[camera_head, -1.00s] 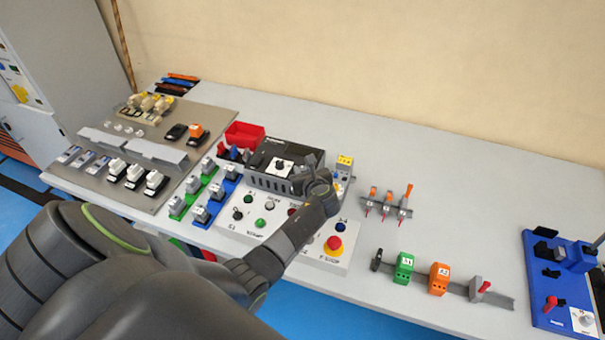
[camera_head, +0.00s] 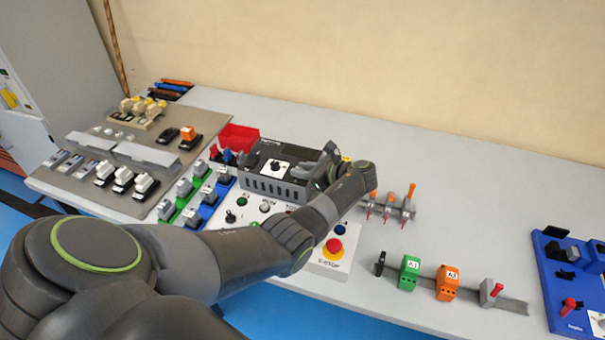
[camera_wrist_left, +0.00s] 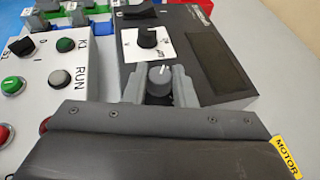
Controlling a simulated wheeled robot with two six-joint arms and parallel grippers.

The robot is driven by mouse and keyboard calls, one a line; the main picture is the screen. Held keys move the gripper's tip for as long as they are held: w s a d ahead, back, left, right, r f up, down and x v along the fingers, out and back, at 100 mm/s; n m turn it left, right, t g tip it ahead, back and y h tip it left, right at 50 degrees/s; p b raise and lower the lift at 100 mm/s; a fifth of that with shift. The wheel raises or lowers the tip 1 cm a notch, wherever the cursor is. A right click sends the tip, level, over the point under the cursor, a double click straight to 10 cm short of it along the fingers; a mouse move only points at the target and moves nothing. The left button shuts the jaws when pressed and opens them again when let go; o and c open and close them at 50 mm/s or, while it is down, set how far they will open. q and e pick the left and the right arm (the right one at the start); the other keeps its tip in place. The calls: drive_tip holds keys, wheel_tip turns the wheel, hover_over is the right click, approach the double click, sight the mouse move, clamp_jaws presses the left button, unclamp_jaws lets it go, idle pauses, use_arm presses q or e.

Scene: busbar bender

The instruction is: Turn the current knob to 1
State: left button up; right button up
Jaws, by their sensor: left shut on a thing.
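The black control box (camera_head: 272,187) stands at mid bench. On its top is a black knob on a white dial (camera_head: 276,167), which also shows in the left wrist view (camera_wrist_left: 148,37). A grey knob (camera_wrist_left: 160,81) with a pale mark sits nearer the wrist camera, between the two grey fingers of my left gripper (camera_wrist_left: 159,88). The fingers are shut on this grey knob. In the head view my left gripper (camera_head: 324,168) is at the right end of the box, and its wrist hides that knob. The dial's markings are too small to read. My right gripper is not in view.
A white panel with buttons and a red emergency stop (camera_head: 334,246) lies in front of the box. Green and blue switch blocks (camera_head: 195,196) and a red bin (camera_head: 239,137) are at its left.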

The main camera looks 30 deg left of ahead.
use_arm(q)
drive_tip(key=shift+f, duration=0.1)
idle(0.3)
drive_tip(key=o, duration=1)
drive_tip(key=b+v, duration=0.2)
drive_tip(key=v, duration=1.5)
drive_tip(key=shift+w+d, duration=0.15)
drive_tip(key=shift+d, duration=0.05)
